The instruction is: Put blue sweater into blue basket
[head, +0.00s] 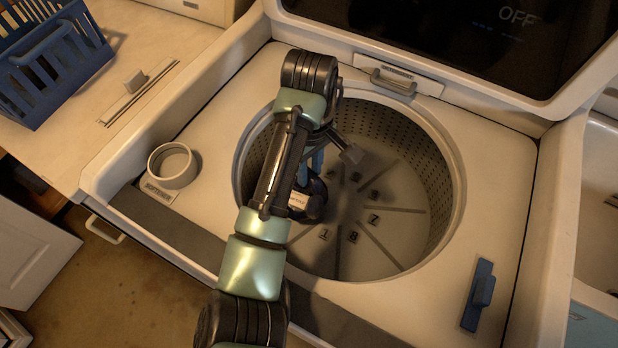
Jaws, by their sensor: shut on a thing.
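The blue basket (62,82) stands on the counter at the upper left, cut off by the picture's edge. My gripper (305,203) is down inside the open washer drum (440,165), on its left side, with my arm in front of it. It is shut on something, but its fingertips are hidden. A little blue shows beside my arm there. I cannot tell for sure whether this is the blue sweater, which is otherwise hidden from view.
The washer lid (450,40) is raised at the back. A round cup (173,165) sits on the washer top at left, and a blue handle (480,292) at right. A sink (600,200) adjoins on the right. The counter beside the basket is mostly clear.

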